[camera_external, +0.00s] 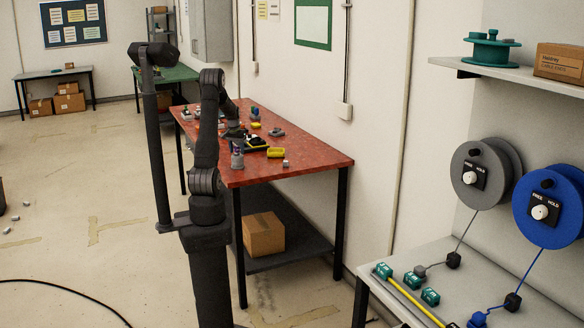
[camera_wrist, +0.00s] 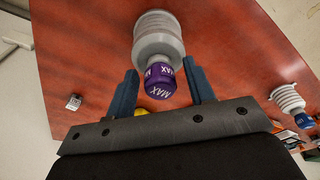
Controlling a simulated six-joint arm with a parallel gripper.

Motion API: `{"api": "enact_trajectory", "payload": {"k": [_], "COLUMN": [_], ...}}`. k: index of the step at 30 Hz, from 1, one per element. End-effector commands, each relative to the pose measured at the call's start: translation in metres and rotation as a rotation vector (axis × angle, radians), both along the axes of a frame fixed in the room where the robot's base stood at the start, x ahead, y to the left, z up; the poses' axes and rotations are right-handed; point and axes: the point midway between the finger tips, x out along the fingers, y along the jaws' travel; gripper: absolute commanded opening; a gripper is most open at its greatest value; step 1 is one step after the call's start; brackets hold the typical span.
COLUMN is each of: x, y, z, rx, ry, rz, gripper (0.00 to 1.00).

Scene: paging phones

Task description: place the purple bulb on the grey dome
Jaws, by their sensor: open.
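A purple part lettered MAX (camera_wrist: 160,87) shows in the wrist view between my fingers. It adjoins a pale grey ribbed, rounded body (camera_wrist: 158,35); I cannot tell for sure which is the bulb and which the dome. In the external view the grey body (camera_external: 237,161) stands near the table's front left edge, below my gripper (camera_external: 234,134). My gripper (camera_wrist: 160,66) is open, one blue finger on each side of the purple part. The fingers appear apart from it. A second ribbed grey body (camera_wrist: 287,98) with a blue lettered part is at the right.
The red table (camera_external: 310,158) also holds a yellow bin (camera_external: 275,152), a small grey block (camera_external: 285,164), and several small items toward its far end. The small block shows in the wrist view (camera_wrist: 73,103). The table's front right area is clear.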

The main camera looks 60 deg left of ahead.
Motion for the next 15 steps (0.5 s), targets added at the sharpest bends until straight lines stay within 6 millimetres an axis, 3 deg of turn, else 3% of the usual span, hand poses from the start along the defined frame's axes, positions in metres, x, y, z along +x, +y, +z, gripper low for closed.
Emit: {"api": "enact_trajectory", "payload": {"k": [5, 15], "x": [-0.002, -0.01], "y": [-0.001, -0.009], "z": [0.023, 0.093], "rx": [0.005, 0.003], "ry": [-0.002, -0.002], "rz": [0.0, 0.001], "gripper": [0.49, 0.49]}}
